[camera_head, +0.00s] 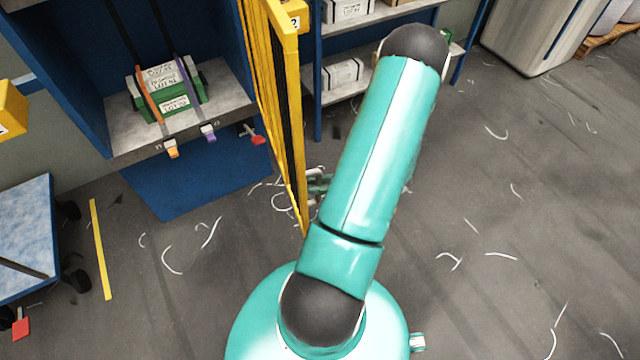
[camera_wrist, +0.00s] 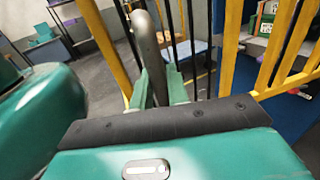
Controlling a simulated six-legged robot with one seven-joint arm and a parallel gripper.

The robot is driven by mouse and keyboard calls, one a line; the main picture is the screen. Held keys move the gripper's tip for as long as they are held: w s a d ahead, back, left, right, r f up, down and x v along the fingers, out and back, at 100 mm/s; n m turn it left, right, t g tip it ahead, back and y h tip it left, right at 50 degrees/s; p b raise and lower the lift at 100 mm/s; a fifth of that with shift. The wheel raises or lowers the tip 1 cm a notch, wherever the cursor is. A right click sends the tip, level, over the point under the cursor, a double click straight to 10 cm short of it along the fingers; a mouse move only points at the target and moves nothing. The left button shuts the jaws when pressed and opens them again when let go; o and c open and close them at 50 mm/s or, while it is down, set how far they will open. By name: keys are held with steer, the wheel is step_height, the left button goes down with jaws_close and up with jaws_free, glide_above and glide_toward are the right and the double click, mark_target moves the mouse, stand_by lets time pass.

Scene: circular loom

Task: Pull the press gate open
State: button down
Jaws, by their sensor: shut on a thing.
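The press gate (camera_head: 272,95) has a yellow frame with dark bars. In the head view it stands nearly edge-on, swung out from the blue press, and the press opening on its left is uncovered. In the wrist view the gate's yellow frame (camera_wrist: 104,45) and black bars fill the upper part. A grey upright handle (camera_wrist: 150,50) stands between the green fingers of my gripper (camera_wrist: 160,88), which is shut on it. In the head view my gripper (camera_head: 319,183) shows only partly beside the gate; my arm hides the rest.
Inside the press (camera_head: 95,75) a strapped green bundle (camera_head: 172,92) sits on a grey shelf (camera_head: 128,138). A blue mat (camera_head: 195,185) lies below. A blue-topped cart (camera_head: 25,225) stands at left, shelves (camera_head: 340,75) behind my arm, a grey bin (camera_head: 530,35) at upper right. Floor at right is open, with white scraps.

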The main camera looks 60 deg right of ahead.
steer(key=shift+w, duration=0.1)
stand_by(0.3)
steer(key=c, duration=1.4)
jaws_free()
steer(key=shift+c, duration=0.2)
steer(key=v, duration=1.4)
